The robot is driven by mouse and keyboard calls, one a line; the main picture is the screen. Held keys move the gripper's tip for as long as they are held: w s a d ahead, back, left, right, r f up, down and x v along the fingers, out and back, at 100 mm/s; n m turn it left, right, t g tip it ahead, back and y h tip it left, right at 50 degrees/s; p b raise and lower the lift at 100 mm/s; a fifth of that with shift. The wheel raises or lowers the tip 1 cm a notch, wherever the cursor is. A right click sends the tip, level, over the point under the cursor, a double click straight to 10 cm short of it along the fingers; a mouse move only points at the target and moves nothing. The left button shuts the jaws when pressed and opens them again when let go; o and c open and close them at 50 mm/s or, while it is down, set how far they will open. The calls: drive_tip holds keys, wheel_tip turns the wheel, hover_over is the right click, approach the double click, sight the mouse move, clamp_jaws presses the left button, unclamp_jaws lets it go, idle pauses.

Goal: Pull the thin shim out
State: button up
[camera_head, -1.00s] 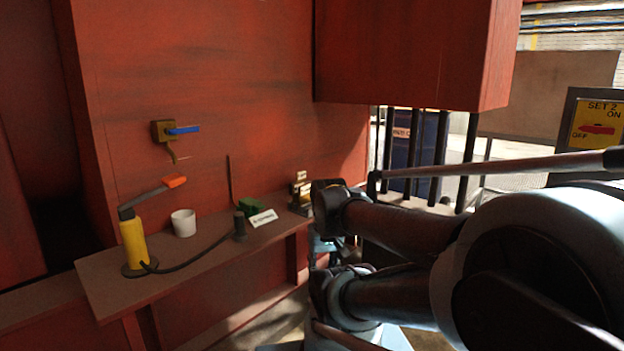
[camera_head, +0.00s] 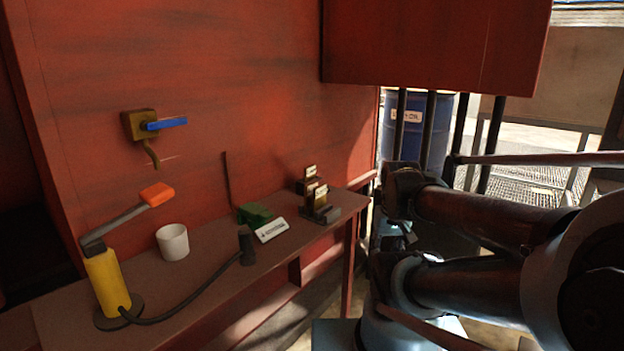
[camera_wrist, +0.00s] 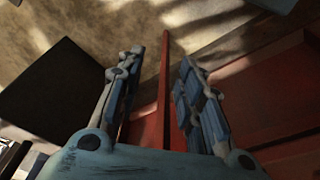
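A small dark fixture (camera_head: 325,213) sits at the right end of the shelf (camera_head: 205,285). Small upright pieces with pale labels (camera_head: 310,171) stand at it. The label text is too small to read, and I cannot tell which piece is the thin shim. My gripper (camera_wrist: 161,58) is open and empty in the wrist view, its two fingers spread over the floor and a red beam. In the head view my arm is right of the shelf, and the gripper cannot be made out clearly. The fixture is not recognisable in the wrist view.
On the shelf are a yellow pump (camera_head: 105,280) with an orange-tipped lever and hose, a white cup (camera_head: 172,242), and a green object (camera_head: 255,213) behind a white sign (camera_head: 271,230). A red overhead box (camera_head: 435,45) hangs above. A blue drum (camera_head: 425,125) stands behind dark bars.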

wheel_tip(320, 180, up, 30)
drive_tip(key=n+g, duration=0.2)
drive_tip(key=n, duration=2.6)
hover_over(310, 168)
drive_tip(key=w, duration=0.1)
wheel_tip(310, 168, down, 17)
drive_tip(key=shift+w+r, duration=0.15)
drive_tip(key=shift+c, duration=0.3)
clamp_jaws()
